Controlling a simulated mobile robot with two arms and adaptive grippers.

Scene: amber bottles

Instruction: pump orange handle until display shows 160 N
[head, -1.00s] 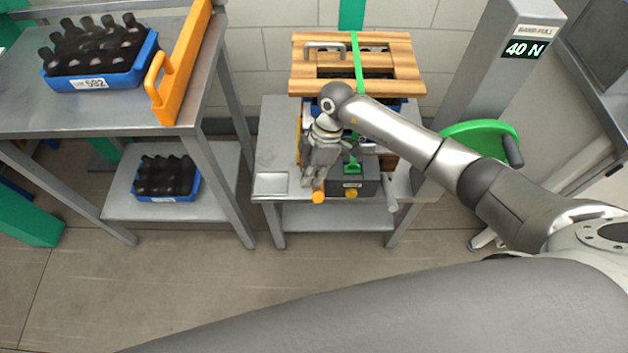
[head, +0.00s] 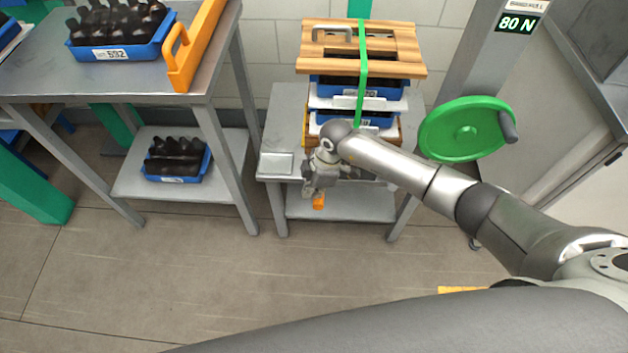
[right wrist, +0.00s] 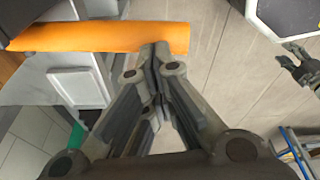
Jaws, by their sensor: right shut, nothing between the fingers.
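The orange handle (head: 318,200) shows just below my right gripper (head: 314,189) at the front of the grey metal stand. In the right wrist view the handle (right wrist: 100,37) is a long orange bar lying across the upper left. The right fingers (right wrist: 158,52) are closed together, with their tips at the bar's right end; nothing is between them. I cannot tell whether the tips press on it. The display (head: 517,23) on the grey column reads 80 N. The pump body is mostly hidden behind my right wrist.
A wooden pallet top (head: 400,42) with a green strap (head: 363,70) tops a stack of blue crates on the stand. A green handwheel (head: 450,130) stands right. A left table (head: 150,75) carries a blue bottle crate (head: 125,48). The floor in front is clear.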

